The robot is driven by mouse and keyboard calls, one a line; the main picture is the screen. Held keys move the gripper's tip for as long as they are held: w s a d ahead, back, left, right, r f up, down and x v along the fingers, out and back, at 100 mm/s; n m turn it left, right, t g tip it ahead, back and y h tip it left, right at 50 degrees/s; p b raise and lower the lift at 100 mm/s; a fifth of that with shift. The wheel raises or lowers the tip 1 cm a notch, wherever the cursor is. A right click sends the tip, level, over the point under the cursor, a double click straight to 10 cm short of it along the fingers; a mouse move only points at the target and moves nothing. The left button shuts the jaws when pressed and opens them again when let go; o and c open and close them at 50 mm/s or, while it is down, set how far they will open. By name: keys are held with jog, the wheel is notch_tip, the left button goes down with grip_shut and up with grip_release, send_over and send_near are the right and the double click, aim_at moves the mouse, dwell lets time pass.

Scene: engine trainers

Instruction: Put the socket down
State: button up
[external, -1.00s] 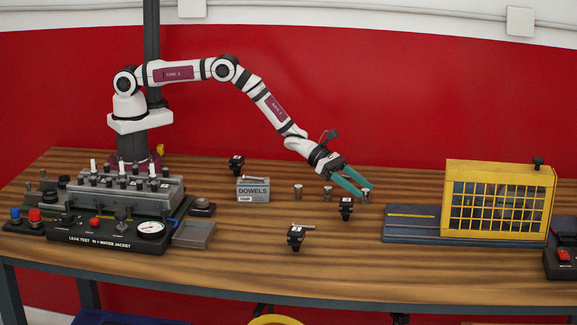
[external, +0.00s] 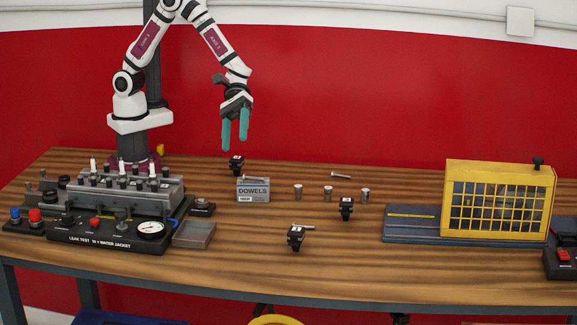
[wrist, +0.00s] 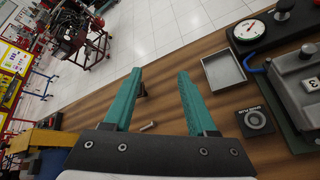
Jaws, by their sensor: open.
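I cannot tell by looks which is the socket. My gripper (external: 235,143) has teal fingers, spread apart and pointing down, and hangs above the bench to the left of all three cylinders. The wrist view shows my gripper (wrist: 160,72) open with nothing held between its fingers.
A grey DOWELS box (external: 253,196) and black clamps (external: 236,166), (external: 346,208), (external: 295,238) stand on the bench. Metal pins (external: 341,175), (external: 304,227) are near. The leak-test rig (external: 105,237) and grey tray (external: 193,234) are left; a yellow guard (external: 450,198) is right.

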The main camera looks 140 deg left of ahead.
jog(key=s+d+r+m+g, duration=0.1)
jog(key=s+d+m+g, duration=0.3)
jog(key=s+d+m, duration=0.4)
jog(key=s+d+r+m+g, duration=0.2)
jog(key=s+d+m+g, duration=0.4)
jog(key=s, duration=0.5)
jog(key=s+a+m+y, duration=0.4)
jog(key=s+m, duration=0.2)
jog(key=s, duration=0.1)
jog(key=s+a+f+m+y, duration=0.1)
jog(key=s+a+m+y, duration=0.3)
jog(key=s+m+y, duration=0.1)
jog(key=shift+s+a+m, duration=0.3)
jog(key=shift+s+m, duration=0.5)
jog(key=shift+s, duration=0.25)
